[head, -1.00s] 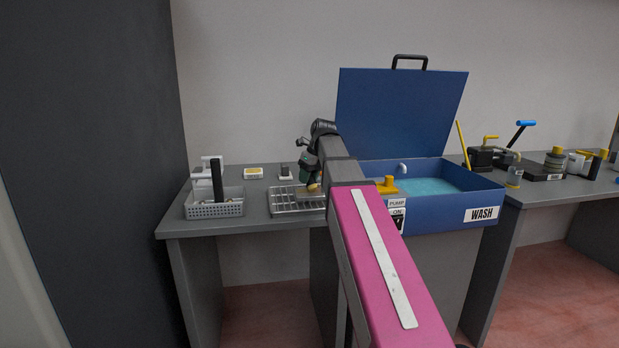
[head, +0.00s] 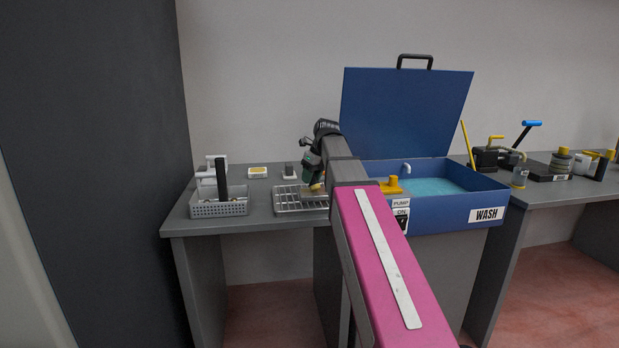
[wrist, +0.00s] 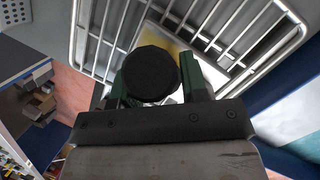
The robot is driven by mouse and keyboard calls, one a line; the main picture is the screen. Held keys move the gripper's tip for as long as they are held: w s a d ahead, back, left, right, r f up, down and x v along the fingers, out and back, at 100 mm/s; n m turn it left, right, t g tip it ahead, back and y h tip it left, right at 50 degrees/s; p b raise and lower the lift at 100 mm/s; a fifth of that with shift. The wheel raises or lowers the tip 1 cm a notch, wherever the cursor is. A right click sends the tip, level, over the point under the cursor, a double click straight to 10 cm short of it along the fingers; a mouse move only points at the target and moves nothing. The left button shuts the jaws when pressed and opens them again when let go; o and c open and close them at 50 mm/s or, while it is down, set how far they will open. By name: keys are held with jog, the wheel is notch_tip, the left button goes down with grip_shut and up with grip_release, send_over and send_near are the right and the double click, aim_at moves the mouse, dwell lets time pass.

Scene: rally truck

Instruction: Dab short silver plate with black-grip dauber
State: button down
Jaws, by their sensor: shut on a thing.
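My gripper (head: 314,178) is shut on the black-grip dauber, above the wire rack. In the wrist view my gripper (wrist: 155,82) has its green fingers on both sides of the dauber's round black grip (wrist: 151,74). A yellowish dauber tip (head: 316,187) shows below the fingers in the head view, close over the silver plate (head: 312,197). The plate lies on the rack and also shows in the wrist view (wrist: 222,57), with a yellowish patch on it. The grip hides part of the plate, and I cannot tell whether the tip touches it.
The wire rack (head: 284,206) stands on the grey bench. A grey basket (head: 219,208) with a black-handled item is at its left. A yellow-topped dish (head: 258,172) and a small dark block (head: 289,170) lie behind. The blue wash tank (head: 455,214), lid raised, is close at the right.

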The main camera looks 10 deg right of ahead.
jog(key=shift+d+f, duration=0.1)
jog(key=shift+d, duration=0.35)
jog(key=shift+s, duration=0.1)
jog(key=shift+a, duration=0.15)
jog(key=shift+a, duration=0.7)
jog(key=shift+d, duration=0.85)
